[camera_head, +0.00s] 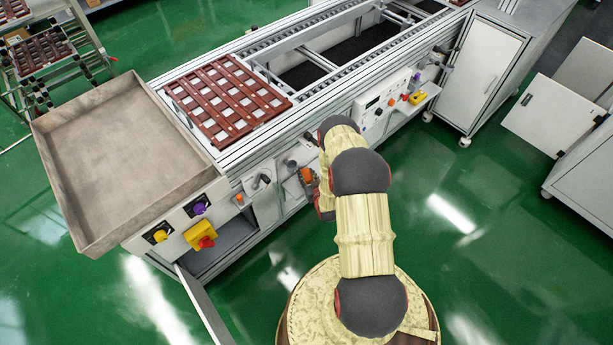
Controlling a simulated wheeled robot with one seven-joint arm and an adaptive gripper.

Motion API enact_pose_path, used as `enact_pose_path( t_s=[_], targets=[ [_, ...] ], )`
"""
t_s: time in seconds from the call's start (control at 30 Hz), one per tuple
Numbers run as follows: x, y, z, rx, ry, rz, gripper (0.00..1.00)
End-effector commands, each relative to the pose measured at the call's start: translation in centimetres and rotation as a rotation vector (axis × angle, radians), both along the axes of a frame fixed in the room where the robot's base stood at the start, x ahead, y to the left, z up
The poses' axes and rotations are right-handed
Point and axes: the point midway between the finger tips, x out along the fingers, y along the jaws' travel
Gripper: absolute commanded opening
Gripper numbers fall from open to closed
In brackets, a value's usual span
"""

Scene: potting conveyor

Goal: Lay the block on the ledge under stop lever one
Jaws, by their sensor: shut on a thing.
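My arm (364,232) reaches up from its base and bends down at the conveyor's front side. My gripper is hidden behind the arm's end, so its jaws do not show. I cannot make out the block. A small orange part (307,175) shows just left of the arm's end, but I cannot tell what it is. On the conveyor's front, a grey lever-like fitting (262,181) sits left of the arm. Another dark grey fitting (290,164) is nearer the arm. I cannot tell which is stop lever one, and the ledge is not clear.
A brown-red slatted tray (228,100) lies on the conveyor (335,70). A large empty bin (58,140) adjoins its left end.

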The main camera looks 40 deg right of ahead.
Motion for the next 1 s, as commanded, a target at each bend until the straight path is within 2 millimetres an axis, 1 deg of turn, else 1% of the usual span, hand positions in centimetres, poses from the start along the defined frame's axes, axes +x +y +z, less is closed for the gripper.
enact_pose_path(
  t_s=[0.1,0.23,0.27,0.57,0.83,0.97,1.0],
  targets=[
    [0.03,-0.02,0.15,0.000,-0.001,0.000,0.02],
    [0.01,-0.01,-0.23,0.000,-0.001,0.000,0.02],
    [-0.01,0.00,-0.27,0.000,0.000,0.000,0.30],
    [-0.01,-0.01,-0.15,0.000,0.000,0.000,0.47],
    [-0.01,0.00,-0.14,0.000,0.000,0.000,0.48],
    [-0.02,0.00,0.30,0.000,0.000,0.000,0.48],
    [-0.46,0.12,0.39,0.001,0.002,-0.001,0.48]
  ],
)
